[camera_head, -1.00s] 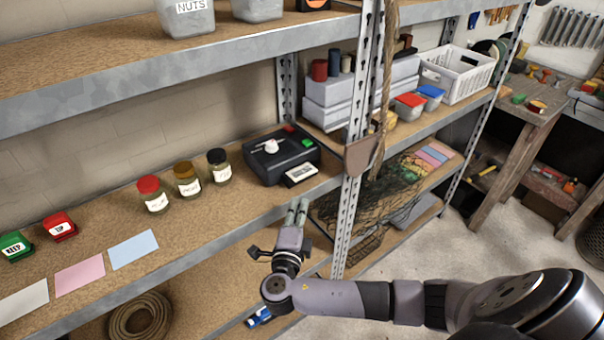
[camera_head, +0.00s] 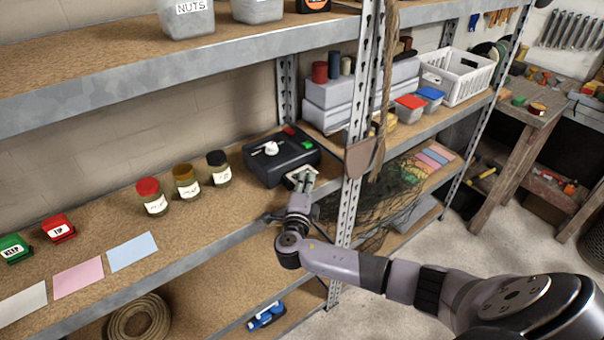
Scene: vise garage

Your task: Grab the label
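A black label printer (camera_head: 284,159) with a white knob and red and green buttons sits on the middle shelf beside the upright post. A white label (camera_head: 297,177) sticks out at its front. My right gripper (camera_head: 302,182) is at the label, with its fingertips over or around the label's front end. The fingers cover part of the label, and I cannot tell whether they touch it or are closed on it. My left gripper is not in view.
Several jars (camera_head: 186,181) with labels stand left of the printer. Coloured cards (camera_head: 133,251) and red and green stamps (camera_head: 58,228) lie further left.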

